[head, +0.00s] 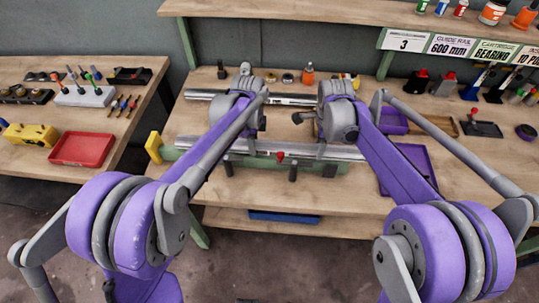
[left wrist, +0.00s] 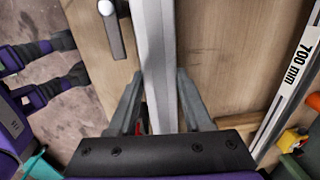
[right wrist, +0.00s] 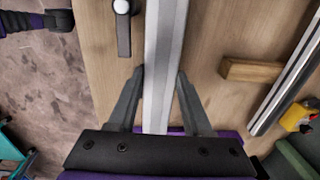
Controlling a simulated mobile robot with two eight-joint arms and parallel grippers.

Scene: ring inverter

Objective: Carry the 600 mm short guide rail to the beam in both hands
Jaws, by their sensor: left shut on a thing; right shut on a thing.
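The short guide rail (head: 300,149) is a silver bar lying across the front of the bench, over or just above the green beam (head: 262,162). I cannot tell whether it touches the beam. My left gripper (head: 229,153) is shut on the rail towards its left part. The rail runs between its fingers in the left wrist view (left wrist: 157,60). My right gripper (head: 323,150) is shut on the rail further right; the rail also passes between the fingers in the right wrist view (right wrist: 165,60). My arms hide parts of the rail and beam.
A rail marked 700 mm (left wrist: 297,70) lies behind, parallel to the held one. Black clamp handles (head: 292,171) stand along the beam's front. A purple tray (head: 412,160) is at right. A side table with a red tray (head: 82,149) stands at left.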

